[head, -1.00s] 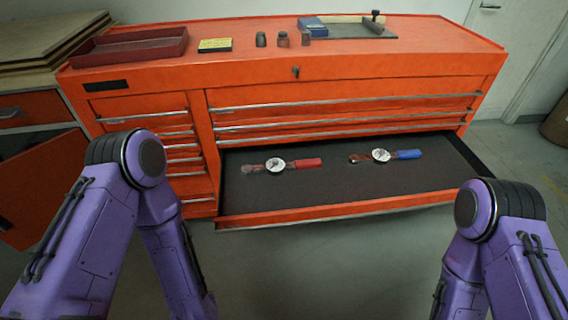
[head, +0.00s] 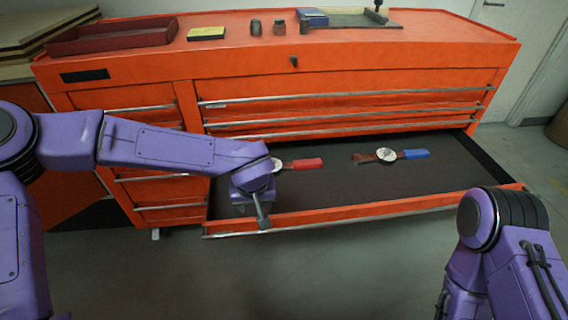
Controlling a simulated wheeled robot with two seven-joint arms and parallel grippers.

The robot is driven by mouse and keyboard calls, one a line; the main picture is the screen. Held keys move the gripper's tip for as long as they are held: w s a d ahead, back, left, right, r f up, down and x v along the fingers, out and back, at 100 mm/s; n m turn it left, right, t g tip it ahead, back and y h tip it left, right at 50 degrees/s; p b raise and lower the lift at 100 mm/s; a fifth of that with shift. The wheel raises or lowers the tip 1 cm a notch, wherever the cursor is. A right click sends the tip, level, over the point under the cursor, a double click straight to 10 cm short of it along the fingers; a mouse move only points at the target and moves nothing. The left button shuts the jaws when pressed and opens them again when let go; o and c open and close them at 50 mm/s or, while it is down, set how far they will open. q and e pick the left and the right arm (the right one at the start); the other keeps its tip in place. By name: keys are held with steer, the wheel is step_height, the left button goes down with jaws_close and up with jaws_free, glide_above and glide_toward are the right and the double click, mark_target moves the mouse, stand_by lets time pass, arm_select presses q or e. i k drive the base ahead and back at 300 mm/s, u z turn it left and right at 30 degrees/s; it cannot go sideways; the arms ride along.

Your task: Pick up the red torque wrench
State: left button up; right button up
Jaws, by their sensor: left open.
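The red torque wrench (head: 305,164) lies in the open drawer (head: 340,195) of the orange tool chest. Its red handle points right and part of its round dial shows; its left end is hidden behind my left gripper. My left gripper (head: 263,212) is open at the drawer's left part, just left of and nearer than the red wrench. I cannot tell whether it touches anything. A torque wrench with a blue handle (head: 413,154) lies to the right in the same drawer. My right gripper is out of view; only part of my right arm shows at the lower right.
The drawer's front edge (head: 400,210) runs below my left gripper. A red tray (head: 112,37), a yellow box (head: 206,33), small dark parts and a blue box (head: 312,17) stand on the chest top.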

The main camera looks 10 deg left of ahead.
mark_target(311, 163)
steer(key=i, duration=0.85)
steer(key=u, duration=0.05)
